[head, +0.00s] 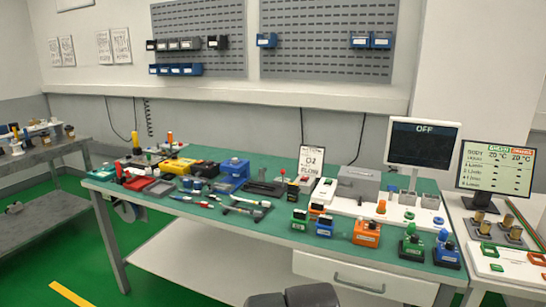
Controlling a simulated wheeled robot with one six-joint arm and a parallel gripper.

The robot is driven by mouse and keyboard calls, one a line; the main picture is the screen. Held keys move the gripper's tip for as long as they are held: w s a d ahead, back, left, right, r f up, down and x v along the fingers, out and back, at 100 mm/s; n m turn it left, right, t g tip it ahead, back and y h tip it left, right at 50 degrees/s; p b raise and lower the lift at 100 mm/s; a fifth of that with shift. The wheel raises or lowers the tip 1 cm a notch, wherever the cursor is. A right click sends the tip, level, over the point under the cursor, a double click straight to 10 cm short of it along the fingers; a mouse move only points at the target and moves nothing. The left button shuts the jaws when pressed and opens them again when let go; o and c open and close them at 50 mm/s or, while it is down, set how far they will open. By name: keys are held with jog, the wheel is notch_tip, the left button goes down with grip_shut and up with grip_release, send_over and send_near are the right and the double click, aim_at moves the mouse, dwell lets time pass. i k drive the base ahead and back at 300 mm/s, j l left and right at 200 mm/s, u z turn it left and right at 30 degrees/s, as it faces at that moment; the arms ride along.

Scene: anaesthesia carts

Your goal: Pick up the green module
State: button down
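Two green pieces on the green-topped workbench could be the green module. A larger green module (412,247) with a green knob on top stands near the right front edge, just left of a similar blue module (447,253). A smaller green block (300,220) stands farther left, beside small orange (317,210) and blue (324,226) blocks. A dark grey part of my own body shows at the bottom edge. My gripper's fingers are not in view.
An orange module (367,233) stands left of the larger green one. An OFF monitor (422,144) and white panel are behind. Tools and a blue box (233,170) crowd the bench's left. A second screen (495,168) stands right. Green floor at lower left is open.

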aim_at(299, 220)
jog(key=i+j+u, duration=0.1)
jog(key=i+u, duration=0.2)
jog(key=i, duration=0.9)
